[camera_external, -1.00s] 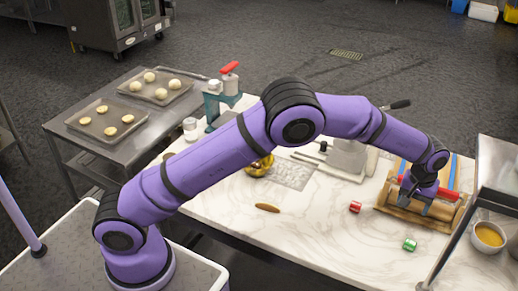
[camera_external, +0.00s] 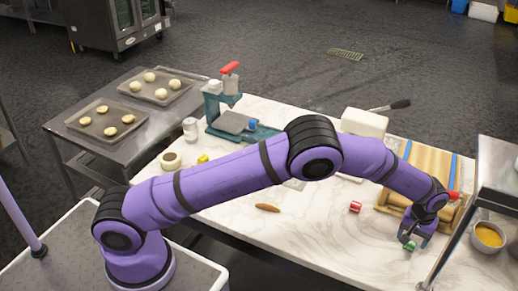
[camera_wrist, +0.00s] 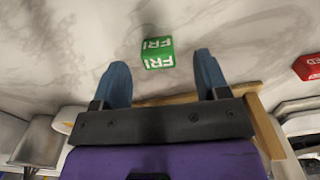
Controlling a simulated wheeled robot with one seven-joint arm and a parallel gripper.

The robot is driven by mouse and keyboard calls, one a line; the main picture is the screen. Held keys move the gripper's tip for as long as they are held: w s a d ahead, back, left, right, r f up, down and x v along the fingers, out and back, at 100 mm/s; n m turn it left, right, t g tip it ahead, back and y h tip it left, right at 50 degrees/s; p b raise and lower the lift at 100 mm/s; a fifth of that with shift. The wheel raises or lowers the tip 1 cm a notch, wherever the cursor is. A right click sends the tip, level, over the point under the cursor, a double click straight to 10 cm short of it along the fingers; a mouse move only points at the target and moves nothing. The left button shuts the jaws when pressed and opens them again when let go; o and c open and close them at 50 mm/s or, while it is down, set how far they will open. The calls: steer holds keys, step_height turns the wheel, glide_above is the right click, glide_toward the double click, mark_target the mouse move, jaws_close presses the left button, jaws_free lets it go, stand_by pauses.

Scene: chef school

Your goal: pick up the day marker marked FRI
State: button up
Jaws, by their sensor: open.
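The day marker marked FRI is a small green block with white letters. In the wrist view the FRI marker (camera_wrist: 158,53) lies on the marble top, in line with the gap between my fingertips. In the external view the FRI marker (camera_external: 410,246) is partly hidden by my gripper (camera_external: 413,235), which is low over the table's front right part. In the wrist view my gripper (camera_wrist: 162,66) is open, with one blue finger on each side of the gap. I cannot tell how high the fingertips are above the table.
A red marker (camera_external: 355,207) lies to the left; in the wrist view the red marker (camera_wrist: 308,67) is at the right edge. A wooden board (camera_external: 430,160) lies behind my gripper. A metal shelf (camera_external: 497,160) with a yellow-filled bowl (camera_external: 488,236) stands close on the right.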

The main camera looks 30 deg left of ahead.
mark_target(410, 243)
step_height(410, 243, down, 3)
steer(key=shift+d+f, duration=0.1)
steer(key=shift+f, duration=0.1)
steer(key=c, duration=1)
steer(key=shift+r, duration=0.2)
